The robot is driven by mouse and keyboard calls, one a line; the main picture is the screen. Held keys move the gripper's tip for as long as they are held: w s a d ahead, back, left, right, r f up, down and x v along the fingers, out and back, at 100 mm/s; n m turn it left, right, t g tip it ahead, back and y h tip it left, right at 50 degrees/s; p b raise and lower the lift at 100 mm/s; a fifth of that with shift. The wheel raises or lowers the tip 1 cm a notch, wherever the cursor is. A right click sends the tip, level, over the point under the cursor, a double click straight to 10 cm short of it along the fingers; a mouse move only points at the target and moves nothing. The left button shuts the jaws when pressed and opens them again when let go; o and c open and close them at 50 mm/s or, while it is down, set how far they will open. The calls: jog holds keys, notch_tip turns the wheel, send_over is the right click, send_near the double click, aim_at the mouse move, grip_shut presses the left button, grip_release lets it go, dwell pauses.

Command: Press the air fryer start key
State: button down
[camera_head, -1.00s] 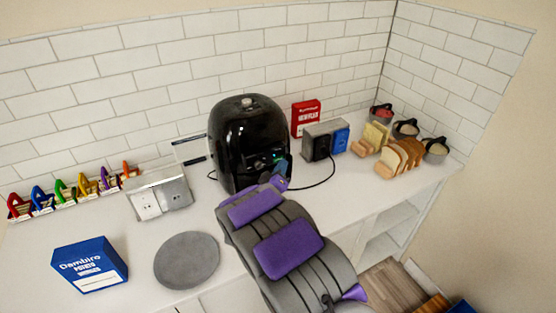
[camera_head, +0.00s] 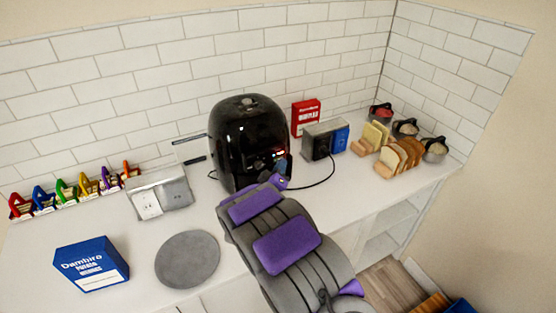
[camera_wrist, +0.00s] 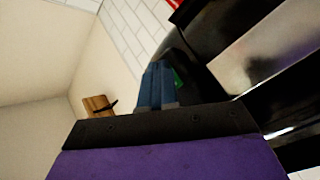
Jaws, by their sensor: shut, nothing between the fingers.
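The black air fryer (camera_head: 235,140) stands upright on the white counter against the tiled wall. Small red lights show on its front panel (camera_head: 279,153). The start key is too small to tell apart. My gripper (camera_head: 283,165) is shut and empty, right at the fryer's front, just below the lights. I cannot tell whether it touches the panel. In the wrist view the blue-grey fingers (camera_wrist: 155,86) are together beside the fryer's dark, shiny body (camera_wrist: 205,50), with a small green patch next to them. My wrist hides part of the fryer's lower front.
Outlet boxes (camera_head: 318,143) and a red box (camera_head: 306,117) stand right of the fryer, with a black cord on the counter. Bread slices (camera_head: 392,158) and jars stand farther right. A blue box (camera_head: 92,265) and a grey round mat (camera_head: 187,260) are at left.

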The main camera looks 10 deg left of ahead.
jog(key=shift+s, duration=0.1)
jog(key=shift+s+d, duration=0.4)
jog(key=shift+s, duration=0.1)
jog(key=s+d, duration=0.1)
jog(key=s, duration=0.1)
jog(key=s+d, duration=0.2)
dwell(0.5)
dwell(1.5)
